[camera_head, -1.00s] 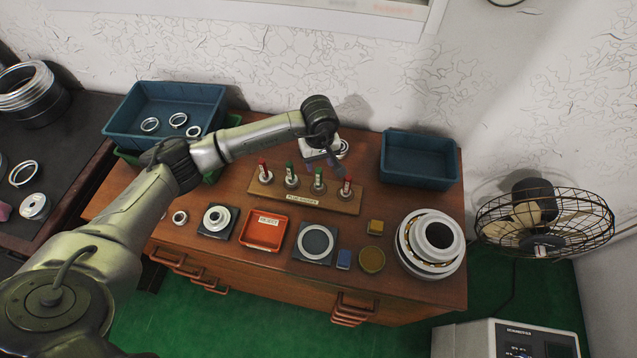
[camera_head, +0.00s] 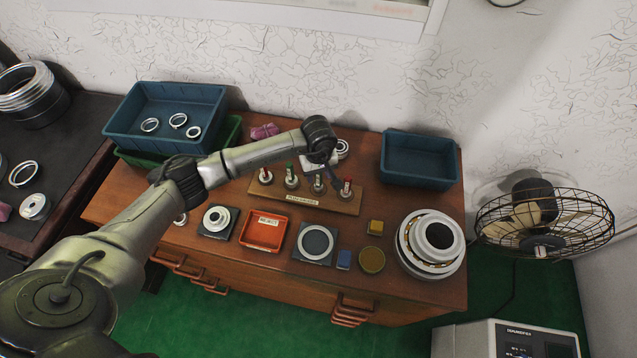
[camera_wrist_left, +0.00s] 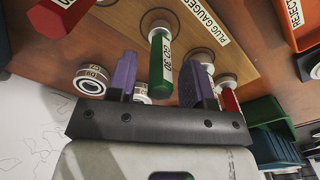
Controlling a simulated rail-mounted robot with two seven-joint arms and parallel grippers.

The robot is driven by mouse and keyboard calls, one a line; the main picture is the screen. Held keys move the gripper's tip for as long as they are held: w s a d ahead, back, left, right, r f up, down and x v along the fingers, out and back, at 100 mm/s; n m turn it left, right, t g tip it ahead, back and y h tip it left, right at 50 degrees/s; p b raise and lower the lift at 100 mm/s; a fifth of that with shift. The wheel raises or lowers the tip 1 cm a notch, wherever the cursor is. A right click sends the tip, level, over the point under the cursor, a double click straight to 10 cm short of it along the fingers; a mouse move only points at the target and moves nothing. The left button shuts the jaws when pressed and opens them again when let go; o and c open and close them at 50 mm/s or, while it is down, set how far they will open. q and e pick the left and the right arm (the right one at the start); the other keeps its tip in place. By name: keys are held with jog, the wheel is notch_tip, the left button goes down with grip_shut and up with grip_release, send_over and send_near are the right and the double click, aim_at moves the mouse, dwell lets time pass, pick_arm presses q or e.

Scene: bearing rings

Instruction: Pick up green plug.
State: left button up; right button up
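A wooden plug gauge holder (camera_head: 330,203) carries a row of upright plugs, red at both ends and green between. One green plug (camera_head: 291,172) shows clearly in the head view. Another green plug (camera_wrist_left: 160,70) stands between the two purple fingers of my left gripper (camera_wrist_left: 158,78) in the left wrist view. The fingers are apart, with a gap on each side of it. In the head view my left gripper (camera_head: 329,178) is over the holder and partly hides that plug. In the wrist view the right finger mostly hides another plug. My right gripper is not in view.
Red plugs (camera_head: 265,174) (camera_head: 346,187) stand at the row's ends. A red reject tray (camera_head: 264,231), a ring on a dark plate (camera_head: 316,243) and a large bearing (camera_head: 430,243) lie in front. Blue bins (camera_head: 165,105) (camera_head: 419,160) stand at the back left and right.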

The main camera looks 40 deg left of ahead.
pick_arm(q)
grip_shut()
jog(key=shift+r, duration=0.15)
dwell(0.5)
